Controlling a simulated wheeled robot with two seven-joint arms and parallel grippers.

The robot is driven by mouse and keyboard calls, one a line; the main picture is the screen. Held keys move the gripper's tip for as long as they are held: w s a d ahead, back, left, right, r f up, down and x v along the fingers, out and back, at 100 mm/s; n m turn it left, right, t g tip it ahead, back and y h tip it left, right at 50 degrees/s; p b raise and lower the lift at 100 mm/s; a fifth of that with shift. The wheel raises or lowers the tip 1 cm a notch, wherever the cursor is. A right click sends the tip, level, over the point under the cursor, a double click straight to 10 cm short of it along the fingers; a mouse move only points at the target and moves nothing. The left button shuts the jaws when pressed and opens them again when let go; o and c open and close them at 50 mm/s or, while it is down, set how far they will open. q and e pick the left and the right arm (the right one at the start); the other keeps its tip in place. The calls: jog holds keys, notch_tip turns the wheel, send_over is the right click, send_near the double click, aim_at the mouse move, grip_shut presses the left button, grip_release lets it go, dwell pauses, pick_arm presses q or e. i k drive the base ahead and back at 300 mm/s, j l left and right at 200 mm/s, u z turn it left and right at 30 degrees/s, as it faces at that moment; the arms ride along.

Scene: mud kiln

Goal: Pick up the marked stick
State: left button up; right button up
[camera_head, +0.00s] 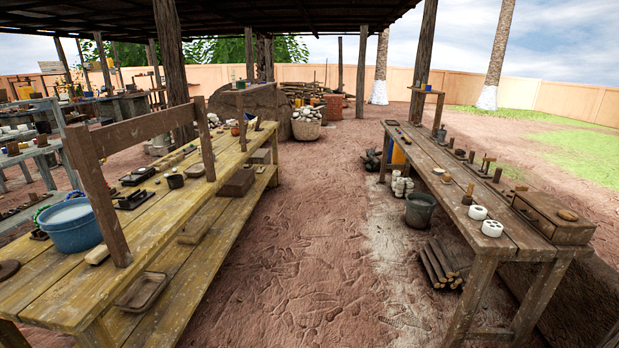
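No stick with a clear mark stands out in the head view. A pile of cut sticks (440,264) lies on the ground under the right workbench. Several small upright wooden pieces and tools stand on the right workbench (428,158), too small to tell whether any is a marked stick. A stack of wood (300,91) lies far back under the roof. Neither of my grippers is in view.
A long yellowish bench (150,225) stands on the left, with a blue basin (72,226) and small dishes. A wooden box (553,217) sits on the right workbench, and a dark bucket (420,210) stands beside it on the ground. The dirt aisle (300,230) between is clear.

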aim_at(233, 75)
jog(key=i+z, duration=0.35)
jog(key=i, duration=2.2)
jog(key=l, duration=0.1)
